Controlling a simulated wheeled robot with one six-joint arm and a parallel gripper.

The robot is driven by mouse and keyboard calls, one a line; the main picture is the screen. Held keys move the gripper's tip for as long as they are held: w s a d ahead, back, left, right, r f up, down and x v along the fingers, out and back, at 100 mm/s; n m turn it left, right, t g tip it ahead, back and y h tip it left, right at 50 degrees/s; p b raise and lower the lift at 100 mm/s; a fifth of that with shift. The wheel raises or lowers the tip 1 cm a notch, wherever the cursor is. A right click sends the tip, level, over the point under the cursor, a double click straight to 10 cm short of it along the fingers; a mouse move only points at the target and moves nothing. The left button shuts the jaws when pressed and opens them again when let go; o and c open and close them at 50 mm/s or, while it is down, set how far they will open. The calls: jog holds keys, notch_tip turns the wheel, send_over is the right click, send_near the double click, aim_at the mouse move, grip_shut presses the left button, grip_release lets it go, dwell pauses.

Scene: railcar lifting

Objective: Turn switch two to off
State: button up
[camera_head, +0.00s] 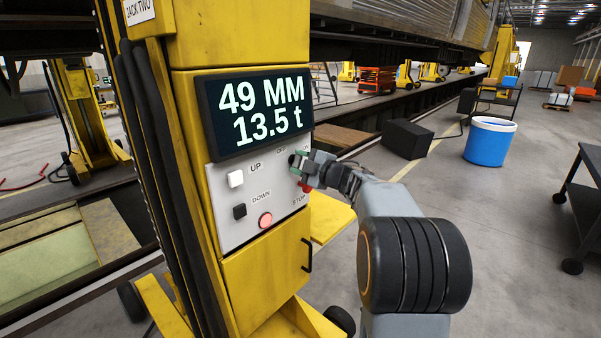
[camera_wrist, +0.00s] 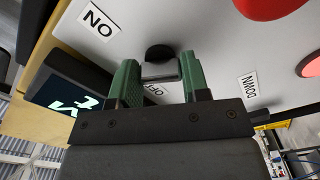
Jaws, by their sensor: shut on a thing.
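The yellow jack labelled JACK TWO (camera_head: 240,60) carries a light control panel (camera_head: 232,205). The switch, with a black round part (camera_wrist: 160,53) and a grey lever (camera_wrist: 160,72), is on that panel between the ON label (camera_wrist: 97,19) and the partly covered OFF label (camera_wrist: 153,89). My gripper (camera_wrist: 163,75) has its green fingers either side of the lever and is shut on it. In the head view my gripper (camera_head: 298,166) is at the panel's upper right, hiding much of the switch. The exact lever angle is hard to tell.
A display (camera_head: 258,112) above the panel reads 49 MM and 13.5 t. A white UP button (camera_head: 236,179), a black DOWN button (camera_head: 239,211) and a lit pink button (camera_head: 265,220) are nearby. A blue bin (camera_head: 490,142) and black box (camera_head: 407,139) stand on the floor to the right.

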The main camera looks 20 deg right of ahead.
jog(key=n+b, duration=0.3)
jog(key=n, duration=0.2)
jog(key=shift+b, duration=0.35)
jog(key=shift+n, duration=0.3)
jog(key=o, duration=0.9)
jog(key=b+v, duration=0.1)
jog(key=v, duration=1.3)
jog(key=shift+b, duration=0.3)
